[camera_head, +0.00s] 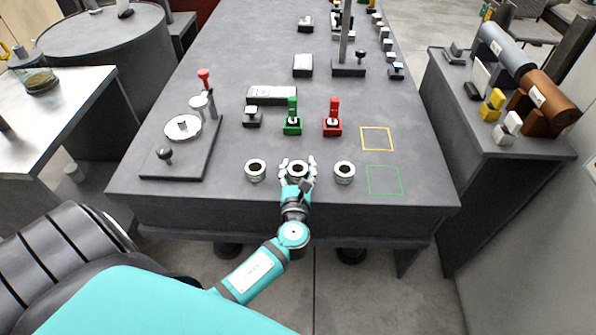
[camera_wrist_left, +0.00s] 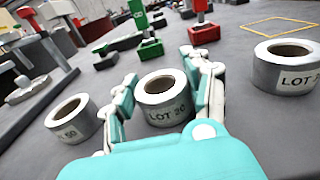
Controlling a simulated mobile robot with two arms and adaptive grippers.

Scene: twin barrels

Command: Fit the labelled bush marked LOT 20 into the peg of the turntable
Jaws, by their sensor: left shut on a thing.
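My left gripper (camera_head: 298,172) is shut on the middle bush (camera_head: 298,167), a grey-white ring standing upright on the near part of the table. In the left wrist view, the fingers of my left gripper (camera_wrist_left: 165,90) are on both sides of this bush (camera_wrist_left: 164,100); its label starts with LOT and seems to read 20, though the digits are small. The turntable (camera_head: 183,128) is a pale round disc with a small peg in its middle, on a dark base at the left. It also shows in the left wrist view (camera_wrist_left: 24,92). My right gripper is not in view.
Similar bushes stand left (camera_head: 255,170) and right (camera_head: 344,173) of the held one. Green (camera_head: 292,122) and red (camera_head: 332,122) fixtures stand behind. A black knob (camera_head: 164,154) and a red-topped post (camera_head: 205,80) flank the turntable. Yellow (camera_head: 377,139) and green (camera_head: 384,181) outlined squares are empty.

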